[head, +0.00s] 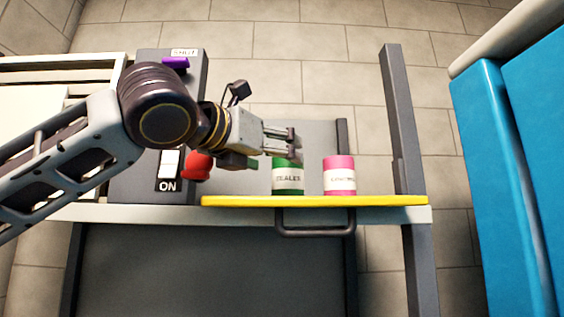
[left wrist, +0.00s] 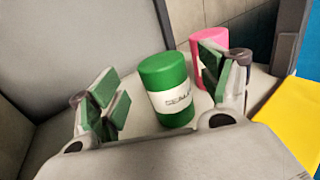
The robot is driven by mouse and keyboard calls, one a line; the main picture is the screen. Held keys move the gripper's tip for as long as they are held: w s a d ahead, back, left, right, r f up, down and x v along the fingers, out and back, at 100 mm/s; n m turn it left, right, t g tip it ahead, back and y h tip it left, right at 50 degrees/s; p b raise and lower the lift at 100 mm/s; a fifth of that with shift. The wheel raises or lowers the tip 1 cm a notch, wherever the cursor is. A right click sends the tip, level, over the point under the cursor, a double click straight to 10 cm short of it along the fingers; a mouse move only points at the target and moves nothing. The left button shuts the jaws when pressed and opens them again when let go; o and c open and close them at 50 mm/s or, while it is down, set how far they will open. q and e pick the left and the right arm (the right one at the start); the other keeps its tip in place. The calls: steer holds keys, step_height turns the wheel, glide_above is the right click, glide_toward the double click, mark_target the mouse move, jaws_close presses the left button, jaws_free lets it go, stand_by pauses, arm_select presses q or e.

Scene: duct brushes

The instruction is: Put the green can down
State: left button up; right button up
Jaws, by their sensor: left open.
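The green can (head: 288,178), with a white label, stands upright on the shelf behind the yellow front edge. My left gripper (head: 292,147) is at the can's upper left in the head view. In the left wrist view, the green can (left wrist: 168,85) stands between the open fingers of my left gripper (left wrist: 165,92), a little beyond them, and the jaws do not appear to touch it. My right gripper is not in view.
A pink can (head: 339,176) stands to the right of the green can; it also shows in the left wrist view (left wrist: 208,45). A yellow strip (head: 315,201) runs along the front edge. A grey post (head: 402,120) rises at right. A switch box with a red knob (head: 197,166) stands at left.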

arm_select(q)
steer(key=shift+b+v, duration=0.6)
steer(key=shift+v, duration=2.6)
steer(key=shift+d, duration=0.1)
